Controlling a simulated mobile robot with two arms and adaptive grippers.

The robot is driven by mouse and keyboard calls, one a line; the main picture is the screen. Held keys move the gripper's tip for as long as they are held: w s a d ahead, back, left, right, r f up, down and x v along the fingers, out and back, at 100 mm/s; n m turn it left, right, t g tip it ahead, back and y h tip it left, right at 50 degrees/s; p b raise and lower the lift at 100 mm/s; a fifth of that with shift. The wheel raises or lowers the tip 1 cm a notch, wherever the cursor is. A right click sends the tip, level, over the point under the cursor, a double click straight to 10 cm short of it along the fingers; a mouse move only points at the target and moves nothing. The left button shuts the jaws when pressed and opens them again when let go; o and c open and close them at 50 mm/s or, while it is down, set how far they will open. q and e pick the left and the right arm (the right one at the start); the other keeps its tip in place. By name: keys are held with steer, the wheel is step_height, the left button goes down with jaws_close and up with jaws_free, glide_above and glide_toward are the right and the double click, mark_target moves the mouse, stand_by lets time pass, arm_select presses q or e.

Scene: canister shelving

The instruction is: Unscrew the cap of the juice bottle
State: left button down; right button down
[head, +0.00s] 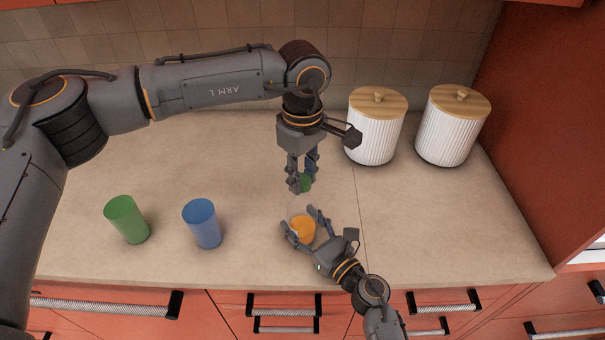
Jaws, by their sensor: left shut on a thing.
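The juice bottle (302,229) stands on the counter near its front, with orange juice showing low in it and a clear upper part that is hard to make out. The green cap (306,183) is above the bottle, between the fingertips of my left gripper (300,184), which points straight down and is shut on it. I cannot tell whether the cap still touches the bottle's neck. My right gripper (303,224) comes from the lower right, with one finger on each side of the bottle, and appears shut on its body.
A green cup (127,220) and a blue cup (203,224) stand on the counter (200,165) to the left. Two white ribbed canisters with wooden lids (374,130) (451,130) stand at the back right. A red cabinet side (550,130) bounds the right. The counter's middle left is clear.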

arm_select(q)
steer(key=n, duration=2.1)
steer(key=shift+r+n, duration=0.1)
steer(key=shift+n, duration=0.3)
steer(key=n, duration=1.4)
